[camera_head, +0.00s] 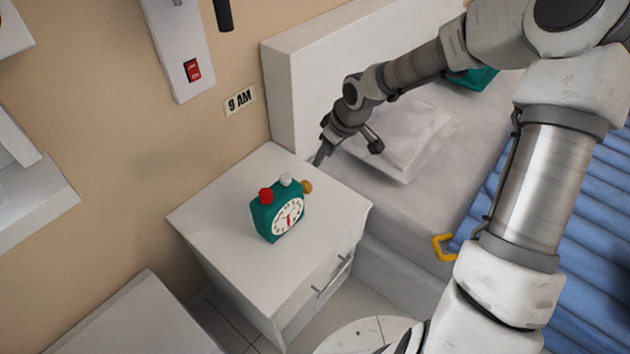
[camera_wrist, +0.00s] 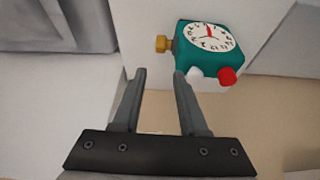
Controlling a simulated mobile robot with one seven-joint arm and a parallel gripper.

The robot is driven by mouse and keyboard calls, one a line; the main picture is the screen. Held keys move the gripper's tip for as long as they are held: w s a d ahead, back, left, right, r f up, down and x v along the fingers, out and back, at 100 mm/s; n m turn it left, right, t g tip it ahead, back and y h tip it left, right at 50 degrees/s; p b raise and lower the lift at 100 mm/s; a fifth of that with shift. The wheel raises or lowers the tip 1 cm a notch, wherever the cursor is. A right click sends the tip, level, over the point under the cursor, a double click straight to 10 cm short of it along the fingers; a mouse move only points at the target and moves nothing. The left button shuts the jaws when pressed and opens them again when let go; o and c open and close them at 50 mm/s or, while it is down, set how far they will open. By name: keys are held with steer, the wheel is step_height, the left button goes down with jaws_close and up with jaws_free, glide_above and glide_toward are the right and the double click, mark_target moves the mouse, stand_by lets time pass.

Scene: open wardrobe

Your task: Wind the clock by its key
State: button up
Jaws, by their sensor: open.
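A teal alarm clock (camera_head: 277,214) with a white face, a red button and a white button on top stands upright on the white nightstand (camera_head: 225,253). Its brass-yellow key (camera_head: 307,187) sticks out from one side, to the right in the head view. My gripper (camera_head: 322,156) is above the far edge of the nightstand, beyond the key and apart from it. In the wrist view my gripper (camera_wrist: 158,74) is open with nothing between its fingers. The clock (camera_wrist: 208,40) and the key (camera_wrist: 162,44) lie beyond the fingertips, the key roughly ahead of the gap.
A bed with a white headboard (camera_head: 285,95), a pillow (camera_head: 405,140) and a blue striped cover (camera_head: 585,205) is right of the nightstand. A wall sign reads "9 AM" (camera_head: 239,101). A red switch (camera_head: 192,70) is on a white panel. The nightstand top around the clock is clear.

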steer(key=b, duration=0.6)
glide_toward(306, 183)
steer(key=x, duration=1)
steer(key=shift+f, duration=0.1)
steer(key=shift+c, duration=0.3)
jaws_close()
